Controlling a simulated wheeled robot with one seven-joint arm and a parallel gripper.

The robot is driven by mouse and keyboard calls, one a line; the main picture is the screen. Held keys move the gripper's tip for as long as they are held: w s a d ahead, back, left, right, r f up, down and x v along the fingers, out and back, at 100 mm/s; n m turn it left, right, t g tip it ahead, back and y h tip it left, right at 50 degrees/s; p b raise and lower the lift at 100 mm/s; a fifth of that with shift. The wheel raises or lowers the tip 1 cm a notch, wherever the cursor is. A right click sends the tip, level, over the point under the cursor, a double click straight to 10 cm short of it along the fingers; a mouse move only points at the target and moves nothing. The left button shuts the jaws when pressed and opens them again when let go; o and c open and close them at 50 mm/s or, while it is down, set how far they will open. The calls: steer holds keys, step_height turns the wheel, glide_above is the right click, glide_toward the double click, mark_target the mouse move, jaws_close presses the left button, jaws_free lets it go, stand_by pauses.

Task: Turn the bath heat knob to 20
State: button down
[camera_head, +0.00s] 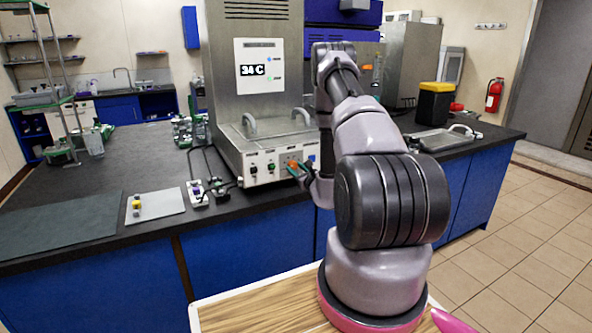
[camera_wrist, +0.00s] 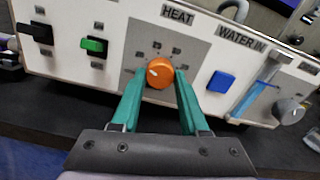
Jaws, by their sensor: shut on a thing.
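The bath heat knob (camera_wrist: 159,73) is orange and round, with a white pointer mark toward its left side. It sits on a grey dial plate under the word HEAT in the wrist view. My gripper (camera_wrist: 159,88) has its two green fingers closed on the knob's left and right sides. In the head view my gripper (camera_head: 303,170) is at the front panel of the steel bath (camera_head: 262,140), mostly hidden by my arm. The display (camera_head: 252,70) above the bath reads 24 C. The scale numbers around the knob are too small to read surely.
Beside the knob are a green switch (camera_wrist: 95,45), a black switch (camera_wrist: 40,33), a blue button (camera_wrist: 221,82) and a grey knob (camera_wrist: 291,110) near the WATER IN label. Small devices with cables (camera_head: 197,190) stand left of the bath. The dark counter (camera_head: 90,168) is largely clear at left.

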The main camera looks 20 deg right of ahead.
steer(key=shift+c, duration=2.1)
jaws_free()
steer(key=shift+f, duration=0.15)
steer(key=s, duration=1.1)
steer(key=shift+d, duration=0.2)
